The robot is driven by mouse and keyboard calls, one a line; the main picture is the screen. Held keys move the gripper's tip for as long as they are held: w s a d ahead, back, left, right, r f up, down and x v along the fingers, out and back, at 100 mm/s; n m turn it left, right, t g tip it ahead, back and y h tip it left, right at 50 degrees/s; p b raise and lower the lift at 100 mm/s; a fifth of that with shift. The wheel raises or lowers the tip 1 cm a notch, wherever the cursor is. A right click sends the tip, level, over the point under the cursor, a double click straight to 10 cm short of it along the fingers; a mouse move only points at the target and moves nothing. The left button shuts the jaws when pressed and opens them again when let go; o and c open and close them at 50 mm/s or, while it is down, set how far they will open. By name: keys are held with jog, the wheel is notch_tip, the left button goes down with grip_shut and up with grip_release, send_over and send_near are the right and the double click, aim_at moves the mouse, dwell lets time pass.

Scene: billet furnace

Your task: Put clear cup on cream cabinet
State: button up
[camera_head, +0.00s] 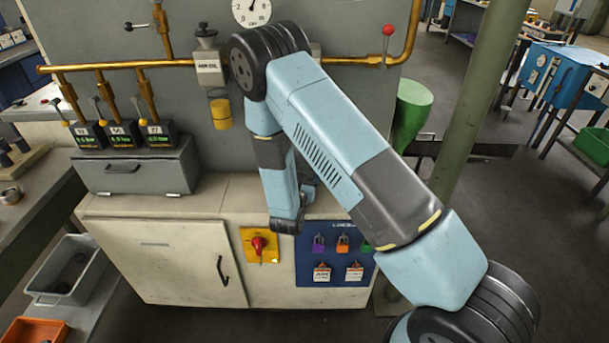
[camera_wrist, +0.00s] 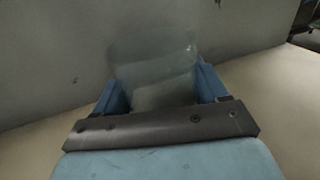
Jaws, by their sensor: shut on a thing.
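The clear cup (camera_wrist: 153,65) shows in the wrist view as a pale, see-through shape between the two blue fingers of my gripper (camera_wrist: 160,88). My gripper is shut on the cup. The cream cabinet (camera_head: 165,258) stands in the middle of the head view, with a worn pale top and a door with a black handle. My arm reaches down over the right part of its top, near the back panel. In the head view the arm hides the cup and most of the gripper. Whether the cup touches the cabinet top cannot be told.
A grey metal box (camera_head: 137,168) with several levers stands on the cabinet top at left. A grey back panel (camera_head: 90,30) with brass pipes rises behind. A yellow container (camera_head: 221,114) hangs there. A green post (camera_head: 478,100) stands at right. Some cabinet top (camera_head: 222,198) left of my arm is clear.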

jog(key=o, duration=1.1)
jog(key=shift+c, duration=0.2)
jog(key=v, duration=1.2)
